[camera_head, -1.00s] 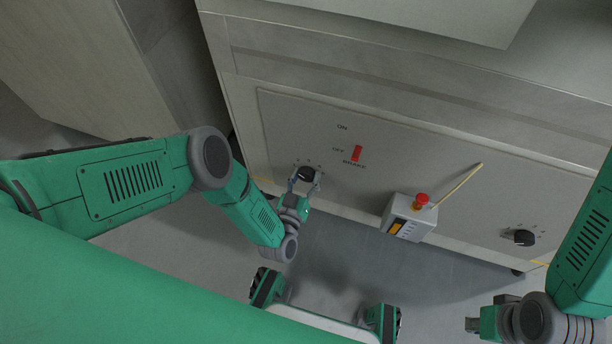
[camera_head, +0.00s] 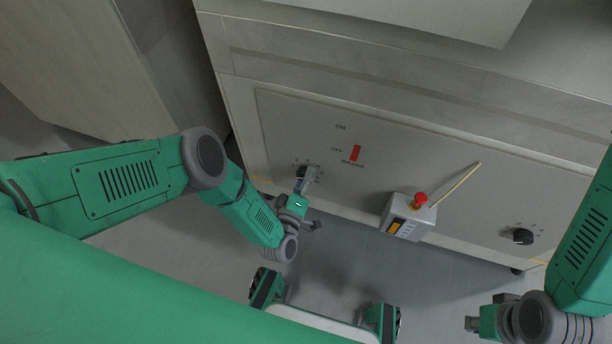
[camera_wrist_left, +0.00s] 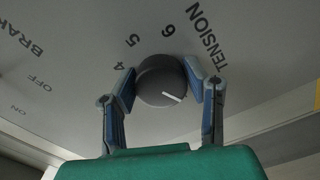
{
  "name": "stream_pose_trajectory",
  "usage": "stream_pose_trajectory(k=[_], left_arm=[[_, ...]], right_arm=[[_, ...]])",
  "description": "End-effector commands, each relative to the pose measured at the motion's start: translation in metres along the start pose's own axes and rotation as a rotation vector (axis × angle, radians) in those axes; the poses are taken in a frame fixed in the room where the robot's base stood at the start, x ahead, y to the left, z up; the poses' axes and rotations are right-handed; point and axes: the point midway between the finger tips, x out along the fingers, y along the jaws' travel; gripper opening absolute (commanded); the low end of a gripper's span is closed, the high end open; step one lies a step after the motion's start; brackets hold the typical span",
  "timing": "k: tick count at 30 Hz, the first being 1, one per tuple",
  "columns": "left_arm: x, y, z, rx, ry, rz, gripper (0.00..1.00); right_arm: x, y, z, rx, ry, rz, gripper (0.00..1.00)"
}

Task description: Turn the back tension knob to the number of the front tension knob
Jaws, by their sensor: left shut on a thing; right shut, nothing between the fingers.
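The left tension knob (camera_head: 311,172) is round and dark, low on the left of the grey panel. In the left wrist view the knob (camera_wrist_left: 158,78) has a white mark toward the lower right, away from the visible 4, 5 and 6. My left gripper (camera_wrist_left: 161,85) has one finger on each side of the knob and is shut on it. In the head view my left gripper (camera_head: 303,184) partly covers it. The other knob (camera_head: 521,236) is black, on the panel's right; its number is too small to read. My right gripper (camera_head: 473,324) is shut and empty, lower right.
A red switch (camera_head: 356,153) marked BRAKE sits up and right of the left knob. Between the knobs a grey box (camera_head: 408,217) with a red button (camera_head: 420,199) and a yellowish rod (camera_head: 459,185) stands out from the panel.

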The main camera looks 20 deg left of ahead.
Motion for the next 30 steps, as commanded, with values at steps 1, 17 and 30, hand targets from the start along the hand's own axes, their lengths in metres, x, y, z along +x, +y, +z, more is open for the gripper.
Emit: stream_pose_trajectory(k=[1, 17, 30], left_arm=[[-0.0006, -0.0026, -0.0025, -0.038, 0.004, -0.004, 0.12], [-0.0008, -0.0033, -0.0031, -0.373, 0.005, -0.007, 0.12], [-0.0011, -0.0046, -0.0037, -0.427, 0.006, -0.01, 0.12]], right_arm=[[0.0001, 0.0, 0.0, 0.0, 0.0, 0.0, 0.0], [0.0002, 0.0, 0.0, 0.0, 0.0, 0.0, 0.0], [0.0003, 0.0, 0.0, 0.0, 0.0, 0.0, 0.0]])
